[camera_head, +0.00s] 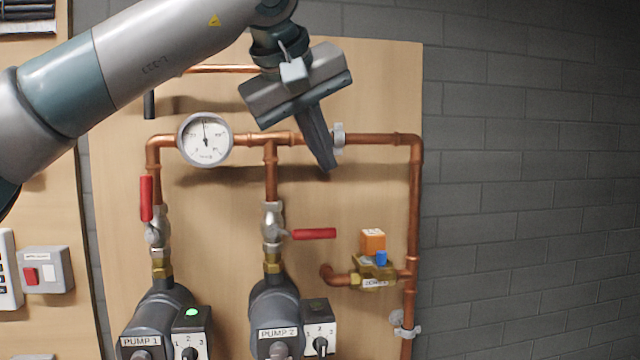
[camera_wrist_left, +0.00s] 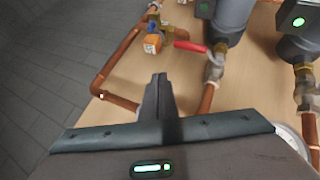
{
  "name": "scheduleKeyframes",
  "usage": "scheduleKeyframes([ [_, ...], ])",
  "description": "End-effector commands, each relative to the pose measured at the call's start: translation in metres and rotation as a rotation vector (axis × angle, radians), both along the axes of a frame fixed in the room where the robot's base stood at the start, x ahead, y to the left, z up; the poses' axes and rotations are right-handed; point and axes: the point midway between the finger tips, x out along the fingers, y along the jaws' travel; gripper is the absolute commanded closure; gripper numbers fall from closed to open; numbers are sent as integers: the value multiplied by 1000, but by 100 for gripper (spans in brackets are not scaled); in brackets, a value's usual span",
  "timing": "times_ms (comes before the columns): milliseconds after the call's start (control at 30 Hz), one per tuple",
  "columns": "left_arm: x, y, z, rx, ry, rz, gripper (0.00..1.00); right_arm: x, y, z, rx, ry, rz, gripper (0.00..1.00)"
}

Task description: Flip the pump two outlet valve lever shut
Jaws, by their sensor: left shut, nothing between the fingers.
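The pump two outlet valve (camera_head: 273,223) sits on the vertical copper pipe above pump 2 (camera_head: 275,308). Its red lever (camera_head: 314,234) points right, level, across the pipe. In the left wrist view the red lever (camera_wrist_left: 190,46) lies beyond the fingertips, apart from them. My left gripper (camera_head: 328,165) is shut and empty. It is above and slightly right of the lever, in front of the top horizontal pipe, with its fingers pointing down. The closed fingers also show in the left wrist view (camera_wrist_left: 159,80). My right gripper is not in view.
Pump 1 (camera_head: 165,320) stands at left; its valve's red lever (camera_head: 147,198) points up. A pressure gauge (camera_head: 205,139) sits on the top pipe. An orange-topped zone valve (camera_head: 373,262) is right of and below the pump two lever. A switch box (camera_head: 45,270) is at far left.

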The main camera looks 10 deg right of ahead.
Motion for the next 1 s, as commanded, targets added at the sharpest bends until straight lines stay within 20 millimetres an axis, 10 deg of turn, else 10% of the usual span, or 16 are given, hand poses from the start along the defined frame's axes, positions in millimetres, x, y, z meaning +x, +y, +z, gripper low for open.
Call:
scheduleKeyframes([
  [1000,-21,0,31,0,0,0,100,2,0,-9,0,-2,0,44],
])
